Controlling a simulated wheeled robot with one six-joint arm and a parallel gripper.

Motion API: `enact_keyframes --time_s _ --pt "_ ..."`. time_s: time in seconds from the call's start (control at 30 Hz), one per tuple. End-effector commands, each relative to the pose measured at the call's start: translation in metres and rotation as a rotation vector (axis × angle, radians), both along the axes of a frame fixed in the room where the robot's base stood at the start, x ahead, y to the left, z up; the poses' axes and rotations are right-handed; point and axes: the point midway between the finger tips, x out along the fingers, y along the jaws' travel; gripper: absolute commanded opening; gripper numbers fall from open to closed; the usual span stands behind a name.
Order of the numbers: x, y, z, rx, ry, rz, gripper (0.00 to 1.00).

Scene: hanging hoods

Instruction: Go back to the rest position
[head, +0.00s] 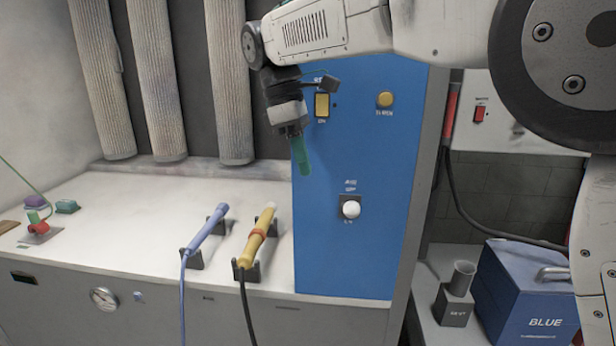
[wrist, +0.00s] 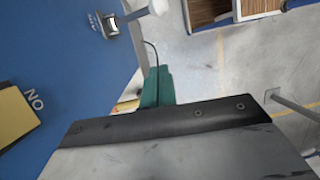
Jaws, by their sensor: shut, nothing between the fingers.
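My gripper (head: 303,170) has green fingers and hangs from my arm in front of the blue panel (head: 370,250). The fingers are together and hold nothing. They point down, above and left of the white knob (head: 350,208) and below the yellow rectangular button (head: 322,105). In the wrist view the green fingers (wrist: 157,88) show beyond the dark wrist edge. There the yellow button (wrist: 16,122) is at the left and the white knob at the top. I cannot tell the exact gap between the gripper and the panel.
On the pale bench (head: 110,215) a blue-handled tool (head: 207,228) and a yellow-handled tool (head: 258,235) rest in dark cradles, cables hanging over the front. Grey ribbed hoses (head: 155,80) hang behind. A round yellow button (head: 385,99) is on the panel. A blue box (head: 530,290) stands at right.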

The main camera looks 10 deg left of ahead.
Motion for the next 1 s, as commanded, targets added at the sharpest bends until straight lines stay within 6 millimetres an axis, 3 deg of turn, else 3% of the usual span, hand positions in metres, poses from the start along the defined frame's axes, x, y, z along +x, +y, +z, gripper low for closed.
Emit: enact_keyframes --time_s 0.33,0.47,0.57,0.67,0.8,1.0 --pt "0.0 0.0 0.002 0.0 0.0 -0.001 0.0" --pt "-0.002 -0.016 0.007 0.008 -0.014 -0.042 0.0" --pt "-0.009 -0.046 0.014 0.022 -0.04 -0.126 0.0" --pt "-0.022 -0.092 0.021 0.042 -0.077 -0.257 0.0" --pt "-0.055 -0.161 0.022 0.077 -0.138 -0.484 0.0" --pt "-0.119 -0.243 0.004 0.122 -0.224 -0.816 0.0"
